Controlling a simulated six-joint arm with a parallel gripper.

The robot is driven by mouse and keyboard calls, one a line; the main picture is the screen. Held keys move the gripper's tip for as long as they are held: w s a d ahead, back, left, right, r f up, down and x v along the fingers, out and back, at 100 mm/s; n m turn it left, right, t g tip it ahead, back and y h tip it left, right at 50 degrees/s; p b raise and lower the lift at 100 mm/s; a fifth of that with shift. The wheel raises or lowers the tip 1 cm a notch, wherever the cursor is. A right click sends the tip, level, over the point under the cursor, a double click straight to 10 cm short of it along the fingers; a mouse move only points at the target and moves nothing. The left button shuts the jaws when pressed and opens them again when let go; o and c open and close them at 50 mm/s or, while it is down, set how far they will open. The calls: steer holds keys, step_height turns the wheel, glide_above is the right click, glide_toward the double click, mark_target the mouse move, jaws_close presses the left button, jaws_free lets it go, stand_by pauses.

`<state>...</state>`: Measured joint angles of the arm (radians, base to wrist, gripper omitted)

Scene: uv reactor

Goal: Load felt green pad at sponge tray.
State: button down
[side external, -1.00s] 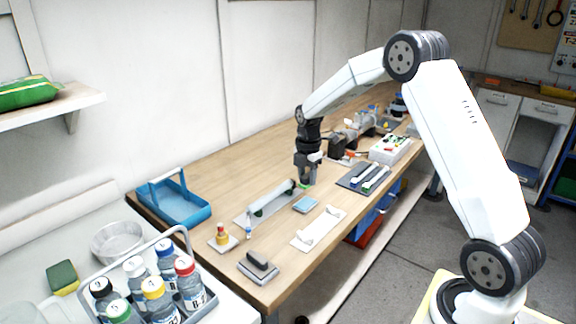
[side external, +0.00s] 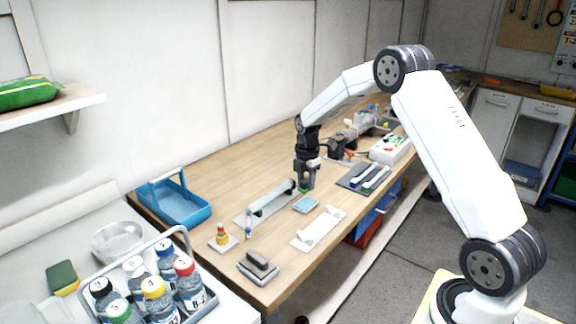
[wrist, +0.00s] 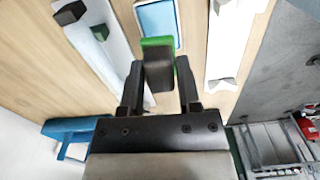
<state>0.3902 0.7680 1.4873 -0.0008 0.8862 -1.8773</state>
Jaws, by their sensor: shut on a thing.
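The felt green pad (wrist: 157,64), a dark block with a green felt layer, is held between the two fingers of my gripper (side external: 307,183). Its green edge also shows under the fingers in the side view (side external: 304,190). The light blue sponge tray (side external: 306,204) lies flat on the bench, just nearer the camera than the pad. In the wrist view, the sponge tray (wrist: 157,4) with its pale rim is just beyond the pad, which covers its near end. The pad appears above bench height; the exact gap cannot be told.
A long fixture with a tube (side external: 269,200) stands left of the gripper, and a white rack (side external: 318,230) lies in front. A dark mat with tubes (side external: 365,179) is to the right. A blue caddy (side external: 174,204) and a grey block on a tray (side external: 258,266) sit further left.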

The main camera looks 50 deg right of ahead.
mark_target(306, 191)
steer(key=shift+f, duration=1.95)
steer(key=shift+f, duration=0.65)
stand_by(1.3)
steer(key=shift+r, duration=0.15)
steer(key=shift+r, duration=3.45)
steer(key=shift+a, duration=0.1)
steer(key=shift+s+a+m, duration=0.15)
steer(key=shift+a+m, duration=0.55)
steer(key=shift+a, duration=0.3)
steer(key=s+a+m, duration=0.4)
steer(key=a+m, duration=0.3)
steer(key=a, duration=0.2)
steer(key=s+a+f+m, duration=0.1)
steer(key=s+a+m, duration=0.4)
steer(key=a+m, duration=0.3)
steer(key=shift+a+m, duration=0.3)
steer(key=shift+a, duration=0.1)
